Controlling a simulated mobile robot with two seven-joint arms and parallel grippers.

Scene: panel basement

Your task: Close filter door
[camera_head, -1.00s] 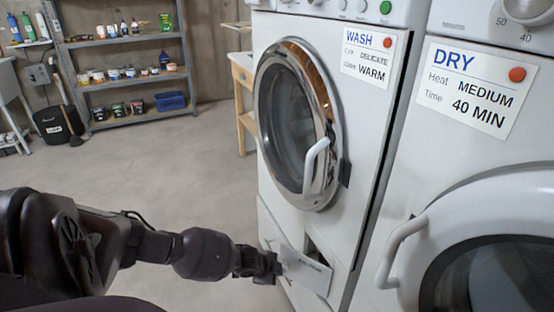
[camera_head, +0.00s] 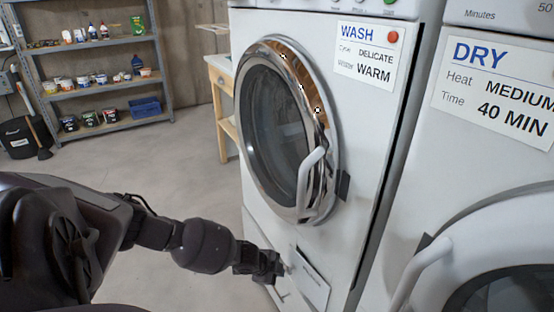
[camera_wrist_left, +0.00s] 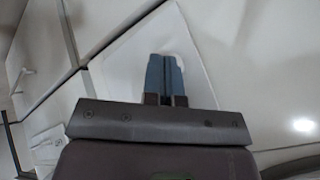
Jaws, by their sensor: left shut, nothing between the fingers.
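The filter door (camera_head: 311,283) is a small white panel low on the front of the washer (camera_head: 350,150). It looks nearly flush with the front, with a thin dark line along its upper edge; I cannot tell whether it is fully shut. My left gripper (camera_head: 279,268) is shut and empty, with its tips at the door's left side. In the left wrist view the shut fingers (camera_wrist_left: 165,74) point at the white door (camera_wrist_left: 120,62), close to or touching it. The gripper hides part of the door there. My right gripper is not in view.
The washer's round door (camera_head: 285,130) with its white handle is above the filter door. The dryer (camera_head: 490,150) stands close on the right. A wooden table (camera_head: 222,105) and a shelf (camera_head: 95,80) stand behind, with open floor at left.

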